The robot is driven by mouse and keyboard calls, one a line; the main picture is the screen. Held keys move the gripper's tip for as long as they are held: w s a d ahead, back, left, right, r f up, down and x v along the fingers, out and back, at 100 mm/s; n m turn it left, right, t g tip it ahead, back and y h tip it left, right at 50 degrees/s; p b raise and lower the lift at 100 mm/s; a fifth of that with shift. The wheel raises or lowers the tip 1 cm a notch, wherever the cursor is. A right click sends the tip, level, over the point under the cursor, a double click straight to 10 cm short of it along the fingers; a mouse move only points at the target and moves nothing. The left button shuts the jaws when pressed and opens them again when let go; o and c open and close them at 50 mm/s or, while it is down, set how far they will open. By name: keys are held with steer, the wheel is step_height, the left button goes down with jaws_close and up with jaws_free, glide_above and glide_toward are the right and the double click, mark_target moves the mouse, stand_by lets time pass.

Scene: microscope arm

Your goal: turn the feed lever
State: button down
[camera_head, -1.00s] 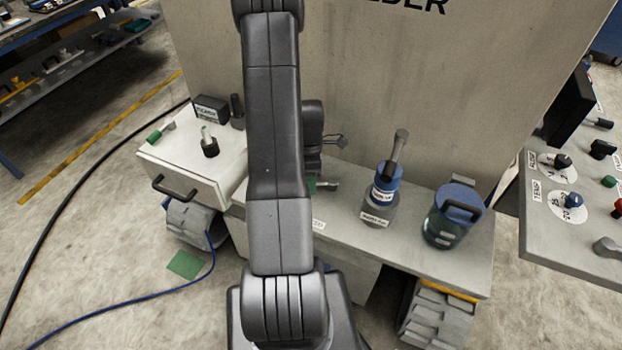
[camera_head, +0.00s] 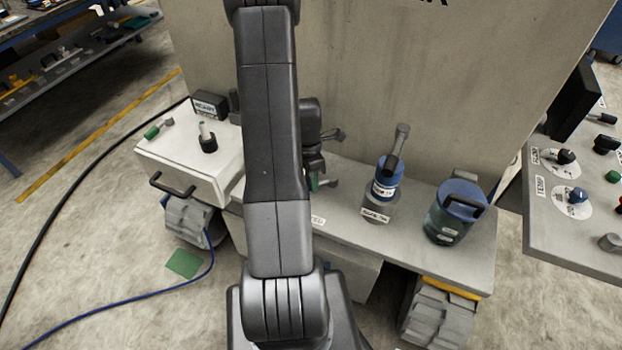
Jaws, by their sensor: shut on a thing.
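The feed lever (camera_head: 327,183) is a small grey handle with a green part at its left, low on the bench behind my arm. A white label (camera_head: 318,220), partly covered by my arm, lies on the bench front below it. My gripper (camera_head: 315,172) shows only in part, pointing down at the lever from above. It is shut on the lever, at the green part. My large dark arm hides the left side of the gripper and of the lever's base, so the fingertips do not show clearly.
A white box (camera_head: 185,165) with a black handle and a small lever stands left. A blue-topped grey bottle (camera_head: 382,195) and a blue-lidded jar (camera_head: 453,212) stand right of my gripper. A tall grey panel (camera_head: 430,90) rises behind. A control desk (camera_head: 580,220) stands far right.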

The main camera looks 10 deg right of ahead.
steer(key=s+n, duration=0.1)
steer(key=n, duration=0.1)
steer(key=s+n, duration=0.1)
steer(key=n, duration=0.1)
steer(key=shift+s+d+n+h+b, duration=0.25)
steer(key=shift+d+n+h+b, duration=0.05)
steer(key=shift+d+h+b, duration=0.1)
steer(key=shift+s+d+n+t+h+p, duration=0.2)
steer(key=shift+s+d+n, duration=0.25)
steer(key=shift+n, duration=0.65)
steer(key=shift+s+d+n+t+h+p, duration=0.1)
steer(key=shift+s+d+n+t, duration=0.25)
steer(key=shift+n, duration=0.75)
steer(key=c, duration=1.2)
jaws_free()
steer(key=shift+s, duration=0.1)
steer(key=r, duration=0.4)
steer(key=w+a+r+p, duration=0.1)
steer(key=r, duration=0.4)
steer(key=a+r, duration=0.1)
steer(key=r, duration=0.3)
steer(key=shift+w+r, duration=0.25)
steer(key=shift+r, duration=0.05)
